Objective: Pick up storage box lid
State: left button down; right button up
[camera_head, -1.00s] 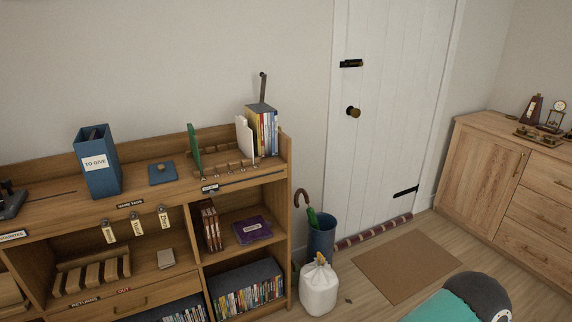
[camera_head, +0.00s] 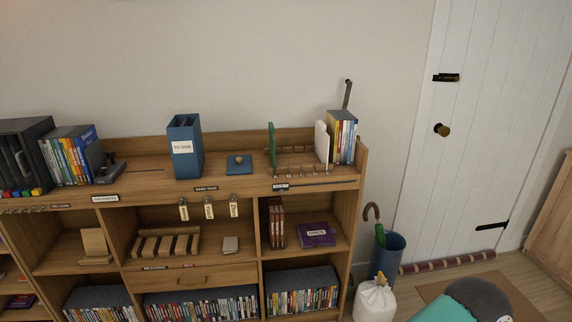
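A small blue square lid with a knob on top (camera_head: 239,166) lies flat on the top of the wooden shelf unit, near its middle. I take it for the storage box lid. A tall blue box labelled "TO GIVE" (camera_head: 184,150) stands upright just left of it, apart from it. The box's top is open and something dark shows inside. Neither of my grippers is in view.
A green upright panel (camera_head: 272,148) and a row of books (camera_head: 342,138) stand right of the lid. Labelled tags (camera_head: 209,208) hang below the shelf top's front edge. A blue umbrella bin (camera_head: 386,258) and white sack (camera_head: 374,301) stand on the floor at right.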

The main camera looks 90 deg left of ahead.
aim_at(241, 163)
jog(key=z, duration=1.4)
jog(key=i, duration=0.1)
jog(key=u, duration=2.9)
jog(key=i, duration=0.3)
jog(key=u, duration=2.25)
jog(key=k, duration=0.5)
jog(key=u, duration=0.35)
jog(key=i, duration=1.75)
jog(key=z, duration=0.45)
